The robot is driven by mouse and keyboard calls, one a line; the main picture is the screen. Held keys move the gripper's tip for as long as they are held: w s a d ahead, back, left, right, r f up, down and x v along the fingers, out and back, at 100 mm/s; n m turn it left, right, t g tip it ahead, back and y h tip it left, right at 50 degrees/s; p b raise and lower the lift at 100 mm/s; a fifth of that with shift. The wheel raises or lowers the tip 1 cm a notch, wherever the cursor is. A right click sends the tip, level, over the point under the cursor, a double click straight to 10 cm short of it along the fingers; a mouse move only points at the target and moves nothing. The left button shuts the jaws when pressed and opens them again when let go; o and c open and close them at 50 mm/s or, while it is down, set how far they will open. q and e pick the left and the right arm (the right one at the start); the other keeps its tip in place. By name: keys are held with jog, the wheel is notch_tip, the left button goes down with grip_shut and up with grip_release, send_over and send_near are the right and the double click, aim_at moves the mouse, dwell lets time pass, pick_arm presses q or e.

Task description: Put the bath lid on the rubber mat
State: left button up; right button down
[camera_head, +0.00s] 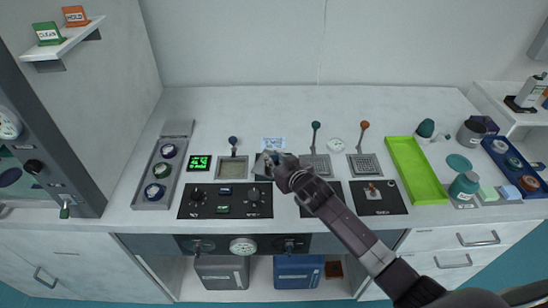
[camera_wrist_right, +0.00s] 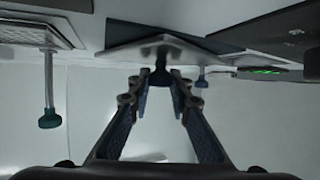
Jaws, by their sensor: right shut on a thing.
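My right gripper (camera_head: 272,163) is over the worktop near the middle in the head view. In the right wrist view its fingers (camera_wrist_right: 160,82) are shut on the dark knob of a thin grey metal plate, the bath lid (camera_wrist_right: 185,50). In the head view the bath lid (camera_head: 261,169) shows only partly beside the gripper, right of the square open bath (camera_head: 232,168); I cannot tell its height over the worktop. A plain black patch, apparently the rubber mat (camera_head: 337,189), lies to the right, partly hidden by my right arm. My left gripper is not in view.
A black control panel (camera_head: 225,212) lies in front of the bath. Grid baskets with green (camera_head: 316,125) and orange (camera_head: 365,125) knobbed handles stand to the right. A black plate with a brass part (camera_head: 390,205) and a green tray (camera_head: 416,170) are farther right. The worktop's back is clear.

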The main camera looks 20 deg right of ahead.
jog(key=c, duration=1.8)
grip_release()
jog(key=shift+f, duration=0.1)
jog(key=shift+o, duration=0.2)
jog(key=shift+r, duration=0.2)
jog(key=v, duration=1.2)
jog(key=shift+d+b, duration=0.1)
jog(key=shift+b, duration=0.25)
